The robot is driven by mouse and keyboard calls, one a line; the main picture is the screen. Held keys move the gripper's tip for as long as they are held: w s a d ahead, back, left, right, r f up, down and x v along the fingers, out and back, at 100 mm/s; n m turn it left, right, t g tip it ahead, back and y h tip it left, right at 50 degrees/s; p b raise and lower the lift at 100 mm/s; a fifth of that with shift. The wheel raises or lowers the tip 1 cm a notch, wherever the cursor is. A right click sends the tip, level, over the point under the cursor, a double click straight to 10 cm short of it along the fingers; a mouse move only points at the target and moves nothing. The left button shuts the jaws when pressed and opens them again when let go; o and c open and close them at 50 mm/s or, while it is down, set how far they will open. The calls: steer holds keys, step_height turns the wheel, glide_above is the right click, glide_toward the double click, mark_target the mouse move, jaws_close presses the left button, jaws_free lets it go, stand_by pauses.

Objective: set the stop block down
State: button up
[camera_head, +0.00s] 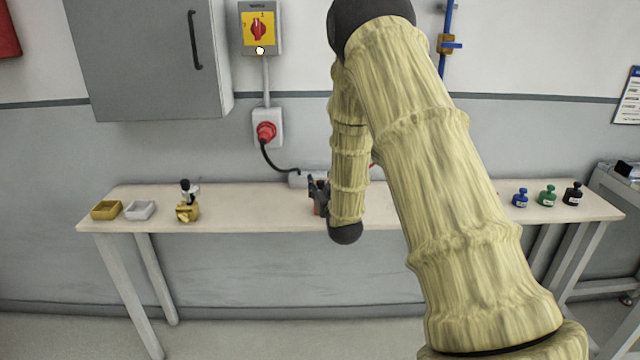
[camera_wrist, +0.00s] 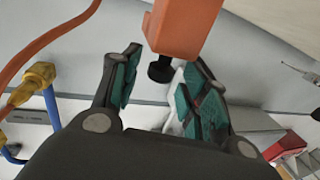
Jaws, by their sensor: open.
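An orange block (camera_wrist: 186,22), which looks like the stop block, shows at the top of the wrist view with a black knob (camera_wrist: 160,70) on its near end. My gripper (camera_wrist: 162,82) is open, its teal-padded fingers apart on either side of the knob. I cannot tell whether a finger touches it. In the head view my gripper (camera_head: 318,188) is low over the middle of the workbench (camera_head: 258,206).
Yellow (camera_head: 106,210) and white (camera_head: 140,210) trays and a brass-coloured item (camera_head: 187,212) stand on the left. Blue (camera_head: 520,199), green (camera_head: 547,197) and black (camera_head: 572,195) bottles stand on the right. An orange cable (camera_wrist: 45,38) crosses the wrist view.

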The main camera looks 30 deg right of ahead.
steer(key=v, duration=1)
steer(key=s+a+f+n+g+y, duration=0.1)
steer(key=s+a+f+g, duration=0.3)
steer(key=f, duration=0.6)
steer(key=s+a+f+g+y, duration=0.2)
steer(key=s+a+f, duration=0.35)
steer(key=f, duration=0.35)
steer(key=s+a+f+n+g+y, duration=0.15)
steer(key=s+a+f, duration=0.3)
steer(key=f, duration=0.55)
steer(key=s+a+f+g, duration=0.3)
steer(key=s+f, duration=0.1)
steer(key=s, duration=0.5)
steer(key=s+a+f+g+y, duration=0.1)
steer(key=s+a+f+g, duration=0.2)
steer(key=s, duration=0.6)
steer(key=s+a+f+g, duration=0.3)
steer(key=s+a+f, duration=0.2)
steer(key=s, duration=0.4)
steer(key=shift+s+f+n+b, duration=0.35)
steer(key=shift+s+f+b, duration=0.05)
steer(key=shift+f, duration=0.45)
steer(key=shift+g, duration=0.25)
steer(key=shift+c, duration=0.9)
steer(key=shift+w+a, duration=0.1)
steer(key=shift+w, duration=0.05)
